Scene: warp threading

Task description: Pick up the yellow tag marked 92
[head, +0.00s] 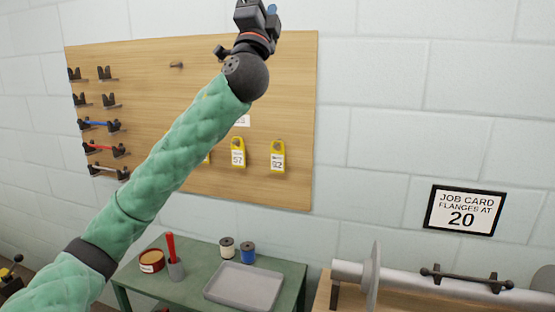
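The yellow tag marked 92 (277,157) hangs on the wooden pegboard at its lower right. A yellow tag marked 57 (238,153) hangs to its left, and another yellow tag (206,158) is mostly hidden behind my green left arm. My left gripper (257,12) is at the top edge of the head view, well above tag 92 and apart from it. My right gripper is not in view.
The board (295,90) has several racks at its left with coloured rods. Below, a green table (195,265) holds a grey tray (243,287), two spools, a red-brown tin and a cup. A roller (400,275) lies at right. A job card reading 20 (463,211) hangs on the wall.

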